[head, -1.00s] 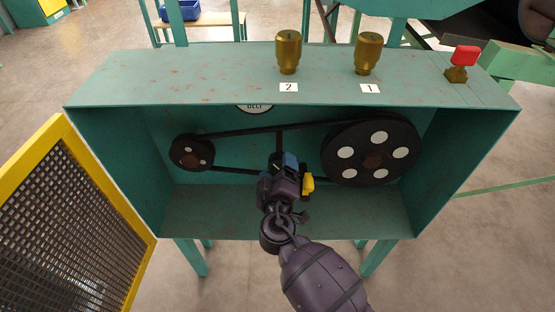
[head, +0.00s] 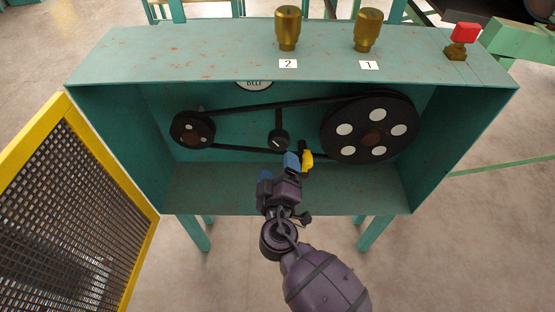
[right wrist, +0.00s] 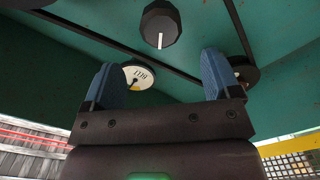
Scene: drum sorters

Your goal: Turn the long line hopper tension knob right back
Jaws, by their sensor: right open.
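A round black knob (head: 278,140) with a white pointer mark sits on the back wall of the open green box (head: 190,62), between two pulleys. It also shows at the top of the right wrist view (right wrist: 159,22). I cannot tell for sure that it is the long line hopper's knob. My right gripper (head: 278,169) is in front of and below the knob in the head view, apart from it. In the right wrist view its two blue fingers (right wrist: 160,80) are spread with nothing between them. My left gripper is not in view.
A belt runs between the small pulley (head: 192,130) and the large pulley (head: 372,140). A small yellow piece (head: 307,160) is close beside the right gripper. Brass knobs (head: 288,28) and (head: 368,30) and a red handle (head: 466,32) stand on top. A yellow-framed mesh guard (head: 70,210) is at left.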

